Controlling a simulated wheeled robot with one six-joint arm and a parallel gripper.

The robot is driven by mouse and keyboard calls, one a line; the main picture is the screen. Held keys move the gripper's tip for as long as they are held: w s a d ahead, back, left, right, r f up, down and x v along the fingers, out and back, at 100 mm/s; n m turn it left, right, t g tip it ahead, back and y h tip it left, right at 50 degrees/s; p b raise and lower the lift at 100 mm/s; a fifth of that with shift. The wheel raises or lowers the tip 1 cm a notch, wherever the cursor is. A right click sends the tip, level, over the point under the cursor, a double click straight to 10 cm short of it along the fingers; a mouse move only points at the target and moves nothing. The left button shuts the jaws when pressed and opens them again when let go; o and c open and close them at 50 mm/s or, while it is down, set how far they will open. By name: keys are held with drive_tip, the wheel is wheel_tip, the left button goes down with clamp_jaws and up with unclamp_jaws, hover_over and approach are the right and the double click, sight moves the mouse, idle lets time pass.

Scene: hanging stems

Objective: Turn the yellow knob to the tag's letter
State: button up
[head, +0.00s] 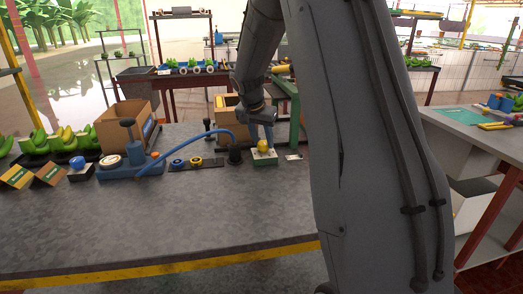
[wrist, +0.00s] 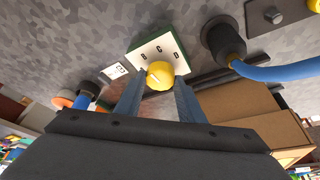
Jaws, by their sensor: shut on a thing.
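The yellow knob (wrist: 160,75) sits on a white-faced, green-edged box (wrist: 140,46) marked with the letters B, C and D in the wrist view. My gripper (wrist: 159,84) is shut on the knob, one finger on each side of it. In the head view my gripper (head: 262,131) reaches down onto the knob (head: 263,146) on the box (head: 264,157). A small white tag (wrist: 118,70) lies on the bench beside the box; its letter is too small to read surely. I cannot tell which letter the knob points to.
A dark socket with a blue hose (head: 200,134) stands close left of the box in the head view. A cardboard box (head: 228,108) stands behind. The bench front (head: 160,220) is clear.

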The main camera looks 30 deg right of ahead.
drive_tip(key=m+b, duration=0.1)
drive_tip(key=m+g+b, duration=0.1)
drive_tip(key=m+b, duration=0.1)
drive_tip(key=shift+w+f+h, duration=0.15)
drive_tip(key=shift+w+h, duration=0.05)
drive_tip(key=shift+h, duration=0.1)
drive_tip(key=shift+a+m+g+b, duration=0.1)
drive_tip(key=shift+m+g+b, duration=0.75)
drive_tip(key=shift+m, duration=0.65)
drive_tip(key=o, duration=1)
drive_tip(key=shift+o, duration=0.2)
drive_tip(key=b+v, duration=0.1)
drive_tip(key=v, duration=0.7)
drive_tip(key=shift+s, duration=0.1)
